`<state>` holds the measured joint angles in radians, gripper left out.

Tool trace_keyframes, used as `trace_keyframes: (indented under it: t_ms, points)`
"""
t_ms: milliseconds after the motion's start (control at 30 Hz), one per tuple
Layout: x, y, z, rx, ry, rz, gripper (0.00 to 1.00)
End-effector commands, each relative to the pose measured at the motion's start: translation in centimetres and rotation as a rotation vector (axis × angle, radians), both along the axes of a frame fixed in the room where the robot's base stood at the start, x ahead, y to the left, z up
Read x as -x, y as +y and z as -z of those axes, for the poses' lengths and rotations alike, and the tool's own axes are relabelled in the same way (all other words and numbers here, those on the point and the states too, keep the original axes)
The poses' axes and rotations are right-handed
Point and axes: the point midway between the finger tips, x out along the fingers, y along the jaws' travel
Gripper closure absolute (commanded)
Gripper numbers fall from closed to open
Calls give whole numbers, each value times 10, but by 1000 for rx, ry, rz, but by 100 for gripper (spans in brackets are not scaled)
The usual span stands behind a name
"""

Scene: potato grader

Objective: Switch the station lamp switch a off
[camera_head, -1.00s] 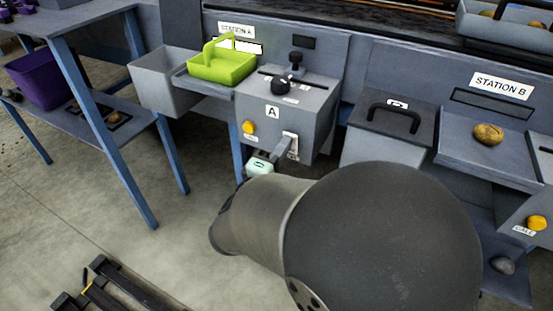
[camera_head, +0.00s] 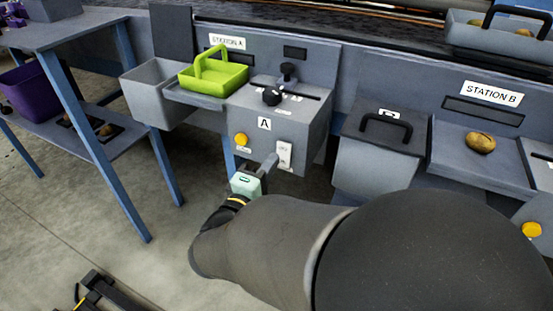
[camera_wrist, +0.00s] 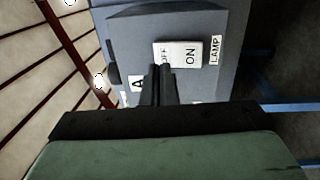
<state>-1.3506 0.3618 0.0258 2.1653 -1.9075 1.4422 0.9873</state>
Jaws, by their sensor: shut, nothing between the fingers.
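The lamp switch of station A (camera_head: 285,155) is a white rocker on the lower right of the front of the grey box marked A. In the wrist view the rocker (camera_wrist: 183,54) shows OFF and ON lettering, with a LAMP label (camera_wrist: 215,50) beside it. Which side is pressed in is not clear. My gripper (camera_head: 271,163) is shut and empty, just left of the switch in the head view. In the wrist view its fingertips (camera_wrist: 158,70) overlap the edge of the rocker near the OFF end. Contact cannot be told.
A yellow button (camera_head: 241,139) is on the same box face, left of the switch. A black knob (camera_head: 272,96) and a slider lever (camera_head: 287,72) are on top. A green basket (camera_head: 213,80) stands to the left. The lidded bin (camera_head: 378,160) is to the right.

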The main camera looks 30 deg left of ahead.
Motion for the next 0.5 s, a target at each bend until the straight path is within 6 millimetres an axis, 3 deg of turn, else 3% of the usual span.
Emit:
trace_keyframes:
  t_ms: [300,500]
  points:
    - [73,-10,-14,1,1,-5,100]
    - [99,-14,-17,-1,1,-3,100]
